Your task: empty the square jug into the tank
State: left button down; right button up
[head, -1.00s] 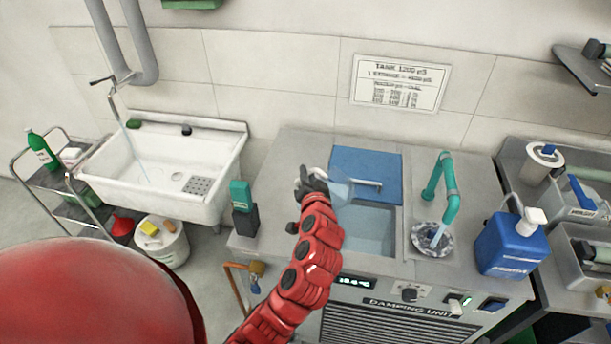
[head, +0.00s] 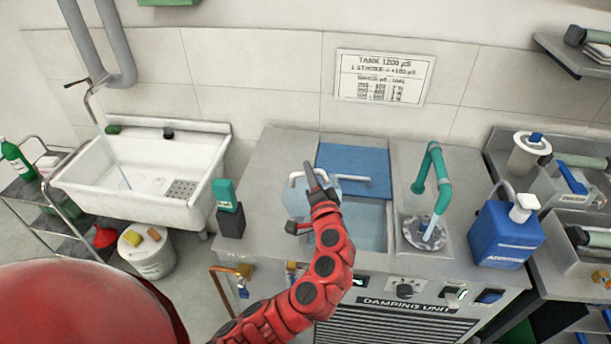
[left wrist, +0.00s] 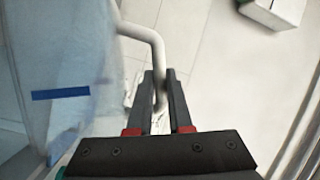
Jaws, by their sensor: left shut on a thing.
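The square jug (head: 296,203) is clear and pale blue, and shows just left of my left gripper (head: 316,180) in the head view, partly hidden by it. In the left wrist view the jug (left wrist: 60,60) fills the left side, with a blue strip on its wall. My left gripper (left wrist: 160,95) is shut on its white bent handle (left wrist: 152,40). The jug's exact tilt and contents cannot be told. The tank (head: 367,222) is open at the front, with water in it, right of the gripper. My right gripper is not in view.
A blue lid (head: 352,160) covers the tank's back. A teal tap (head: 440,170) runs into a small round drain at right, beside a blue canister (head: 503,240). A teal-topped bottle (head: 228,208) stands at the counter's left. A white sink (head: 150,160) lies farther left.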

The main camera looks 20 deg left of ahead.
aim_at(327, 182)
pick_arm(q)
jog(key=shift+w+d+f+m+t+y+b, duration=0.1)
jog(key=shift+w+d+f+m+t+b, duration=0.2)
jog(key=shift+d+m+b, duration=0.35)
jog(key=shift+s+d+f+m+t+y+b, duration=0.1)
jog(key=shift+d+f+m+b, duration=0.3)
jog(key=shift+d+m+b, duration=0.25)
jog(key=shift+w+d+f+m+t+y+b, duration=0.1)
jog(key=shift+w+d+f+m+t+b, duration=0.2)
jog(key=shift+d+m+b, duration=0.35)
jog(key=shift+d+r, duration=0.1)
jog(key=shift+w+d+r+m+t+b, duration=0.15)
jog(key=shift+d+r+m+t, duration=0.1)
jog(key=shift+d+m, duration=0.35)
jog(key=shift+w+d+r+m+t+b, duration=0.15)
jog(key=shift+d+m+t, duration=0.1)
jog(key=shift+d+m, duration=0.3)
dwell(0.6)
